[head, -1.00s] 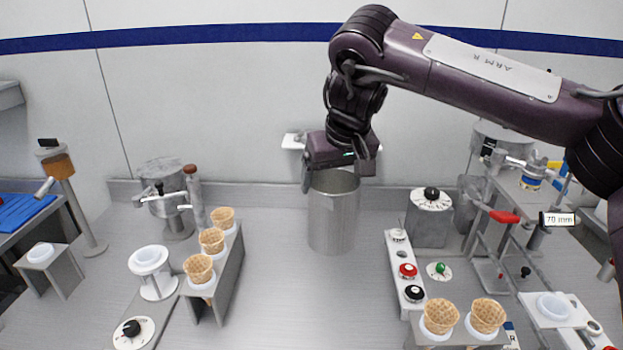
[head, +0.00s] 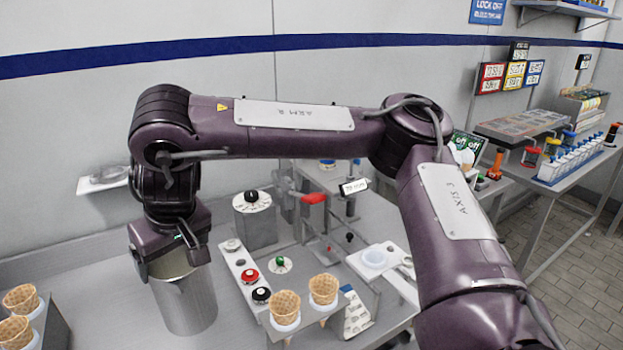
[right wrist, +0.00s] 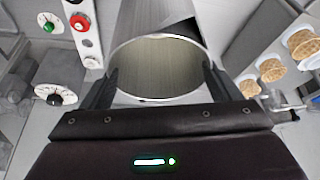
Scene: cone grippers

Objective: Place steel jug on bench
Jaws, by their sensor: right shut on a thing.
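The steel jug (head: 187,303) is a tall brushed cylinder with an open top, at the lower left of the head view. My right gripper (head: 168,246) reaches down from above and is shut on the jug's upper part. In the right wrist view the jug's rim (right wrist: 157,98) lies between the two fingers, and its inside looks empty. The jug looks upright. It is over the steel bench (head: 110,312); I cannot tell whether its base touches the bench. My left gripper is not in view.
A row of buttons (head: 246,271) and a grey box with a dial (head: 254,221) stand right of the jug. Waffle cones in a holder (head: 283,322) are at front right, more cones (head: 20,299) at far left. Bare bench lies left of the jug.

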